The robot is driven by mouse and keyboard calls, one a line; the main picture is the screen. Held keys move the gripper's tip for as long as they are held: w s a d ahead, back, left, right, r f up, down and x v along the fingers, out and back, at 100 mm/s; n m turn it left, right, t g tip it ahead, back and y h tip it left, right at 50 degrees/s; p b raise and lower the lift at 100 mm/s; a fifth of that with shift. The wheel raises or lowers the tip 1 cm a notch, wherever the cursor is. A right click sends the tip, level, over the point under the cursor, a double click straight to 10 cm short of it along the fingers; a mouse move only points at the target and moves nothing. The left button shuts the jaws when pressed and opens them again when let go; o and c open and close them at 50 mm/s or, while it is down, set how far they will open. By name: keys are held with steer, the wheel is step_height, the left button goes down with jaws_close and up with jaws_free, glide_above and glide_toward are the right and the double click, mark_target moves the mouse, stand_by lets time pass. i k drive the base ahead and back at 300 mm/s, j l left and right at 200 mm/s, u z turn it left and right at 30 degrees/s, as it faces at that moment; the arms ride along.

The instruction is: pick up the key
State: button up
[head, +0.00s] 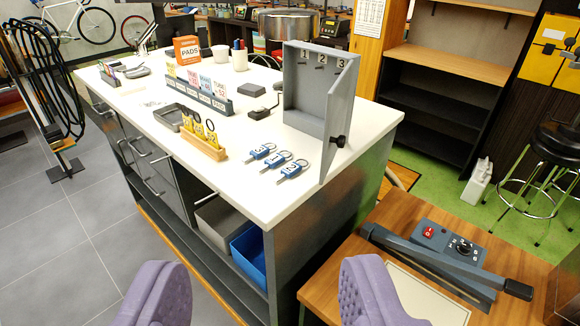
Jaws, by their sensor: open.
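Three keys with blue tags lie side by side on the white counter (235,195), near its front right corner. The left key (261,152) is tagged 3, the middle key (276,160) seems tagged 1, and the right key (293,169) is tagged 2. A grey key cabinet (304,118) stands behind them with its door open, showing numbered hooks 1, 2, 3. My gripper (265,285) has two purple padded fingers, wide apart and empty, at the bottom of the picture. It is in front of the counter, apart from the keys.
A wooden holder with yellow number tags (203,144) stands left of the keys. Behind it are a grey tray (171,117) and a row of cards (205,90). A lower wooden table (330,290) with a lever device (440,262) stands at right.

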mark_target(276, 160)
steer(key=i+j+z, duration=0.1)
steer(key=z, duration=0.25)
steer(key=i+j+z, duration=0.15)
steer(key=z, duration=0.2)
steer(key=i+j+z, duration=0.1)
steer(key=z, duration=0.25)
steer(key=i+j, duration=0.15)
steer(key=j, duration=0.3)
steer(key=i+j+z, duration=0.15)
steer(key=j, duration=0.3)
steer(key=i+j, duration=0.2)
steer(key=j, duration=0.3)
steer(key=i+j+z, duration=0.15)
steer(key=j, duration=0.3)
steer(key=i+j, duration=0.1)
steer(key=j, duration=0.35)
steer(key=i+j+z, duration=0.15)
steer(key=j, duration=0.35)
